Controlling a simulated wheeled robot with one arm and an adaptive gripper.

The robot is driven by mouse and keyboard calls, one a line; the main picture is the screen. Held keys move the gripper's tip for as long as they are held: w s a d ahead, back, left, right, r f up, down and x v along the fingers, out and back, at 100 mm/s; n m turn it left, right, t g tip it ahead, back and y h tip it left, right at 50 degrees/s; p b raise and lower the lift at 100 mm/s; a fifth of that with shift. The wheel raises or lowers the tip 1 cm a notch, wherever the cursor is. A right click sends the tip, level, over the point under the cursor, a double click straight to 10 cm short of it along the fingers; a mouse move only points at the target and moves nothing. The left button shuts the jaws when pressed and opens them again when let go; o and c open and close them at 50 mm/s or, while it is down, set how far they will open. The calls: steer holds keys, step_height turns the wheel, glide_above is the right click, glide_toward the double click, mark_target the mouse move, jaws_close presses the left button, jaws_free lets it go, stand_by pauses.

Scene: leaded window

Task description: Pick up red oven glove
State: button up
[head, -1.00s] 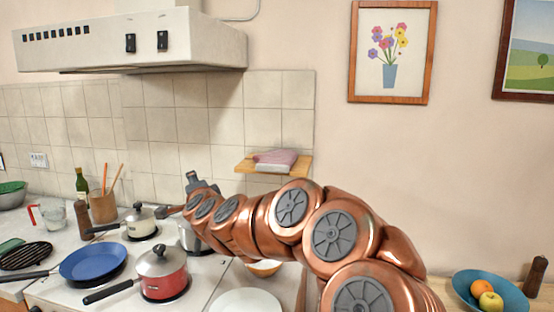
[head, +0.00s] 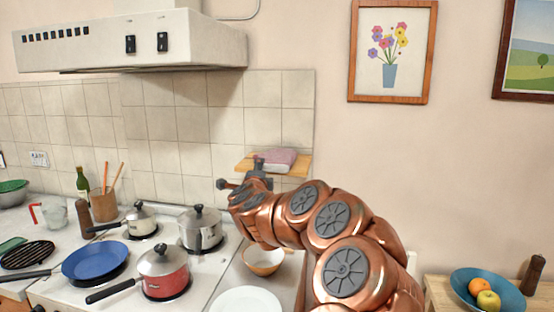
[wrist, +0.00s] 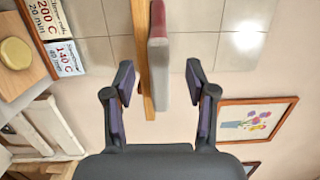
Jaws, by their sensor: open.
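The red oven glove (head: 281,157) appears as a folded, pinkish-red and pale grey padded cloth lying on a small wooden wall shelf (head: 243,166). In the wrist view the glove (wrist: 159,62) shows its grey edge and red part, lying along the wooden shelf (wrist: 144,50). My gripper (head: 240,172) is in front of the shelf, at its left part in the head view, and hides some of it. In the wrist view my gripper (wrist: 160,78) is open, with one finger on each side of the glove and shelf. I see gaps on both sides and no contact.
Below are a steel pot (head: 201,230), a red saucepan (head: 164,276), a blue pan (head: 95,262) and a bowl (head: 263,261). The range hood (head: 130,45) hangs at upper left. Printed cards (wrist: 62,40) show at the wrist view's left.

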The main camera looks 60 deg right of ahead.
mark_target(273, 159)
steer(key=shift+p+x, duration=0.95)
steer(key=shift+x, duration=1.4)
steer(key=shift+s+f, duration=0.1)
jaws_close()
